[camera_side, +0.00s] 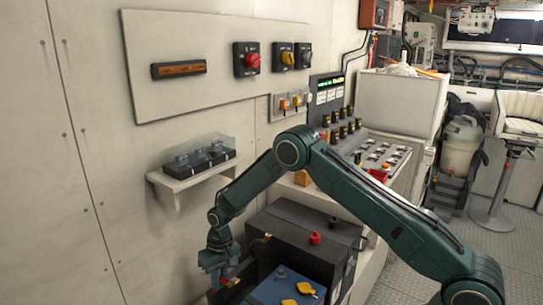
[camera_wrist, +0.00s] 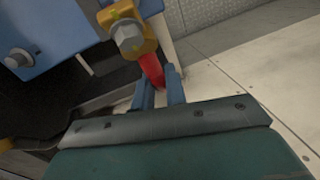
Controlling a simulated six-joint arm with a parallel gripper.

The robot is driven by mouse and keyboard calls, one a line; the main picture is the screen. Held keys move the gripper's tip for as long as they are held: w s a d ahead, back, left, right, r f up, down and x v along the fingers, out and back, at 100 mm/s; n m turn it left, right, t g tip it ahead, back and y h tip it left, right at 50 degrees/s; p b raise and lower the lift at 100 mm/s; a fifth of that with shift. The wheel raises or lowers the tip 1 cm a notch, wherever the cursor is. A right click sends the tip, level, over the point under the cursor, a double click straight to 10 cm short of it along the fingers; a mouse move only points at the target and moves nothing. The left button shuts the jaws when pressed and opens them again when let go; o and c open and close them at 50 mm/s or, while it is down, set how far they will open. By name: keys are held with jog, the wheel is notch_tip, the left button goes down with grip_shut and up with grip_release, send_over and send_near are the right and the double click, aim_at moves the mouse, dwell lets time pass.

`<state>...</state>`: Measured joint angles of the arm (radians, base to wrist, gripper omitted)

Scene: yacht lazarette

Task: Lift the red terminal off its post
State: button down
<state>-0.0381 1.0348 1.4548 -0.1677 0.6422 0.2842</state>
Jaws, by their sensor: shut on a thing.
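My gripper (camera_side: 220,270) points down at the left end of the batteries in the side view. In the wrist view its two blue fingers (camera_wrist: 157,82) are shut on the red terminal (camera_wrist: 151,68), gripping its red sleeve. A brass-coloured clamp (camera_wrist: 128,37) with a grey hex bolt sits at the sleeve's far end, beside the blue battery (camera_wrist: 60,25). The post itself is hidden, and I cannot tell whether the clamp is still seated on it. In the side view the red part shows only as a small patch (camera_side: 223,282) by the fingers.
The blue battery (camera_side: 262,292) carries yellow wing-shaped pieces (camera_side: 288,302) and a grey stud (camera_side: 281,271). A dark box (camera_side: 290,243) with a red cap (camera_side: 315,238) stands behind it. A wall shelf (camera_side: 165,180) is above left of my gripper.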

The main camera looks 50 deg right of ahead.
jog(key=shift+w+a+r+g, duration=0.15)
jog(key=shift+w+g, duration=0.6)
jog(key=shift+g, duration=0.45)
jog(key=shift+w, duration=0.1)
jog(key=c, duration=1.5)
grip_release()
jog(key=shift+r, duration=0.1)
jog(key=shift+o, duration=0.2)
jog(key=shift+s+t, duration=0.3)
jog(key=shift+s, duration=0.05)
jog(key=shift+s+f+t, duration=0.25)
jog(key=shift+s+t, duration=0.4)
jog(key=shift+t, duration=0.35)
notch_tip(320, 180, up, 14)
jog(key=d, duration=0.2)
jog(key=s+d+r+n+t, duration=0.1)
jog(key=s+d+r, duration=0.1)
jog(key=s+r, duration=0.8)
jog(key=shift+s+r+n+t, duration=0.3)
jog(key=shift+s+r+t, duration=0.1)
jog(key=shift+r, duration=1.45)
